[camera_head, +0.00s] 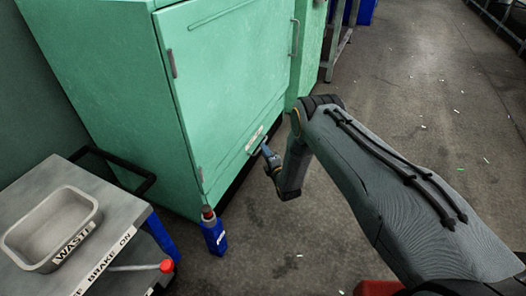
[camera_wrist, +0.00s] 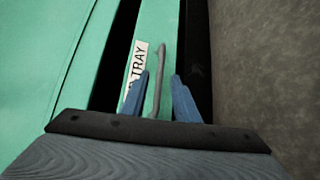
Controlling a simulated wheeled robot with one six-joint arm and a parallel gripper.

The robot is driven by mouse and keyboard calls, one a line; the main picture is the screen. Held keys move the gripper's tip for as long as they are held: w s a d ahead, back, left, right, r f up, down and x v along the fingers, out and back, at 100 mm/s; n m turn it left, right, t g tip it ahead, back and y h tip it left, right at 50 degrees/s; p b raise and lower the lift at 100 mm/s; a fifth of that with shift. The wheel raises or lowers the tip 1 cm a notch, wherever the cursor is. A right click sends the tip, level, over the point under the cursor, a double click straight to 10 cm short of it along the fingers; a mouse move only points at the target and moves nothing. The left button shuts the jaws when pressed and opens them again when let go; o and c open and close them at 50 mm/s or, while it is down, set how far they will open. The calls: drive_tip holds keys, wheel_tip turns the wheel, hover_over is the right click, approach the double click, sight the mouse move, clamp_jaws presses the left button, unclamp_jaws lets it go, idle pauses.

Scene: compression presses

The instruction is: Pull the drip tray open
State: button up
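The drip tray (camera_wrist: 167,25) is a narrow green front low in the green press cabinet, with a white label (camera_wrist: 138,62) on which "TRAY" is readable. Its grey bar handle (camera_wrist: 160,58) stands out from the front. The label also shows in the head view (camera_head: 254,139), where my wrist is close in front of the tray. My gripper (camera_wrist: 160,74) has two blue fingers, spread apart, one on each side of the handle. A gap shows between the handle and each finger. Dark gaps run along both sides of the tray front; the tray looks shut.
A blue bottle with a red top (camera_head: 213,234) stands on the floor by the cabinet's near corner. At the left is a grey cart (camera_head: 115,205) with a waste bin (camera_head: 62,203) and a red-knobbed lever (camera_head: 166,266). The floor right of my arm is mostly clear.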

drive_tip(key=b+x, duration=0.1)
drive_tip(key=x, duration=0.2)
drive_tip(key=shift+c, duration=0.3)
clamp_jaws()
